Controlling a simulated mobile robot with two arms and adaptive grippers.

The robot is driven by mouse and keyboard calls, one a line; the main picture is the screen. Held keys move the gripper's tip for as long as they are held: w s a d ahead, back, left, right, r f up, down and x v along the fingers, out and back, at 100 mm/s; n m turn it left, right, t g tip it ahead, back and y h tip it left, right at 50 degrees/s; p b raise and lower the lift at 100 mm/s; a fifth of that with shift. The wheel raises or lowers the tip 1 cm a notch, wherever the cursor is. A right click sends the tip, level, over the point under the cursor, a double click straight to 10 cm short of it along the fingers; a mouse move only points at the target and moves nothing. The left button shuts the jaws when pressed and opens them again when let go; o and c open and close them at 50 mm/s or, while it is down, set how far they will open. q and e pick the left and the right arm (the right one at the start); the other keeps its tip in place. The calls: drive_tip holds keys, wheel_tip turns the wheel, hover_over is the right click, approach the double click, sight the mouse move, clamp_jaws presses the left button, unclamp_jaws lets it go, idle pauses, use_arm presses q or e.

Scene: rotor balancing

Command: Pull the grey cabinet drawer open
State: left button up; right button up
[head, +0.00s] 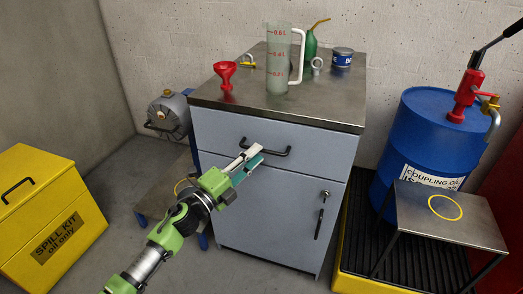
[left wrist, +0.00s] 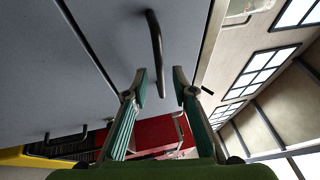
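The grey cabinet (head: 262,200) stands in the middle of the head view. Its drawer (head: 215,130) is at the top and looks shut flush, with a black bar handle (head: 279,153) across its front. My left gripper (head: 252,156) is at the left part of this handle and covers some of it. In the left wrist view the left gripper (left wrist: 162,80) is open, with a gap between its fingertips. The drawer handle (left wrist: 154,40) lines up with this gap. I cannot tell whether the bar is inside the fingers. My right gripper is not in view.
The cabinet top (head: 320,108) holds a measuring jug (head: 278,65), a red funnel (head: 226,75) and a green oil can (head: 311,45). A yellow spill-kit box (head: 45,205) stands left. A blue drum (head: 425,125) and small metal table (head: 450,225) stand right.

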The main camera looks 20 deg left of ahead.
use_arm(q)
drive_tip(key=shift+x, duration=1.75)
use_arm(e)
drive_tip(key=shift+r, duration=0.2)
use_arm(q)
clamp_jaws()
